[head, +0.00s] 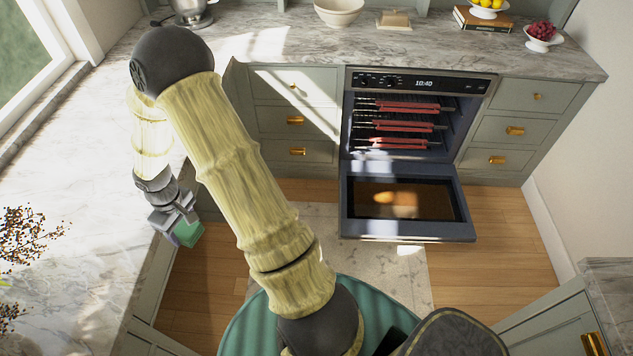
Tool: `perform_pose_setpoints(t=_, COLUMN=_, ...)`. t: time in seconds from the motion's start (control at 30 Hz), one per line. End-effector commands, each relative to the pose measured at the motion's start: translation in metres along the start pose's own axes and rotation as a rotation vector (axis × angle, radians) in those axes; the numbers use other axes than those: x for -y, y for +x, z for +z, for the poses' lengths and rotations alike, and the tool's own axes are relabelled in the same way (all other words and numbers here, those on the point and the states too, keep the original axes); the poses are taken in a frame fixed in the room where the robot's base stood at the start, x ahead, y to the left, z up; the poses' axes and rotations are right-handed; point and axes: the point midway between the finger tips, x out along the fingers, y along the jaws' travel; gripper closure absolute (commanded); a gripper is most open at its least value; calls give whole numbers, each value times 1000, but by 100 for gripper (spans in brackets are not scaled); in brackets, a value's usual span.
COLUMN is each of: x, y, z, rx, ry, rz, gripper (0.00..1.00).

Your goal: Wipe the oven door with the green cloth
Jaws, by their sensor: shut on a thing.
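The oven (418,82) is built in under the back counter, with its door (408,230) lowered open toward me. An orange-brown patch (395,203) shows on the door's dark inner panel. My gripper (187,226) is at the left, by the edge of the left counter. It is shut on the green cloth (188,234), which looks like a small folded block. The gripper and cloth are well to the left of the oven door and apart from it. The cloth is partly hidden by the gripper.
Red-handled racks (405,125) sit inside the oven. Drawers with brass pulls flank it. The marble counter (90,150) runs along the left, with dried sprigs (25,238). A cream bowl (339,11) and a dish of red fruit (540,36) stand on the back counter. The floor around the door is clear.

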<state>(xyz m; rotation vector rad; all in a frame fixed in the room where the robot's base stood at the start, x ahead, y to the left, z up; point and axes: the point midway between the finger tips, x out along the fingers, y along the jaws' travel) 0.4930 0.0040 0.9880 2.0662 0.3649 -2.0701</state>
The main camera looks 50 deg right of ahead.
Motion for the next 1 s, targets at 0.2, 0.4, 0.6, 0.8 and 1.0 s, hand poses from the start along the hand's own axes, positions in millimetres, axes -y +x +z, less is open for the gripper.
perform_pose_setpoints(t=0.2, x=0, y=37, z=0, rx=5, ry=110, rz=-1, gripper=61)
perform_pose_setpoints(t=0.4, x=-3, y=74, z=1, rx=4, ry=224, rz=15, gripper=61)
perform_pose_setpoints(t=0.6, x=-6, y=100, z=4, rx=-1, ry=307, rz=35, gripper=61)
perform_pose_setpoints(t=0.8, x=-6, y=101, z=4, rx=-4, ry=314, rz=36, gripper=61)
perform_pose_setpoints(t=1.0, x=-7, y=101, z=4, rx=-4, ry=315, rz=36, gripper=61)
